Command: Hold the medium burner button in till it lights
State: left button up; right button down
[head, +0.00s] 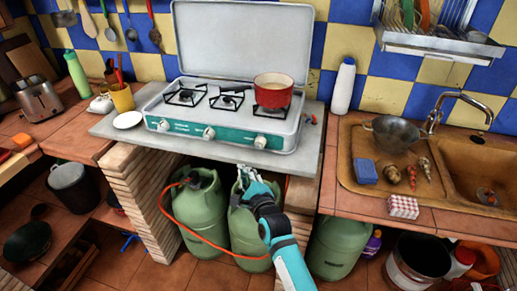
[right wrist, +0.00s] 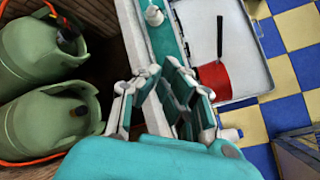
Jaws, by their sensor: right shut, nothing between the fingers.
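A white gas stove (head: 225,110) with a teal front panel (head: 233,136) stands on the grey counter slab with its lid up. Its panel has a left knob (head: 163,125), a middle knob (head: 208,133) and a right knob (head: 260,141). The panel print is too small to read, and no flame shows. My right gripper (head: 246,170) is shut and empty, below and in front of the slab's edge, apart from the knobs. In the right wrist view its fingers (right wrist: 165,100) show near the panel, with one white knob (right wrist: 153,15) beyond. My left gripper is out of view.
A red pot (head: 273,91) sits on the right burner. Green gas cylinders (head: 199,210) with an orange hose stand under the slab. A white bottle (head: 343,86) is right of the stove, and a white saucer (head: 127,120) is at its left.

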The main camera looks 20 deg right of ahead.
aim_at(258, 146)
jog(key=w+d+b, duration=0.4)
jog(key=w+d, duration=0.1)
jog(key=w, duration=0.2)
jog(key=shift+w+b, duration=0.15)
jog(key=shift+b, duration=0.25)
dwell(0.8)
dwell(0.5)
jog(key=shift+w+d, duration=0.25)
jog(key=shift+w, duration=0.1)
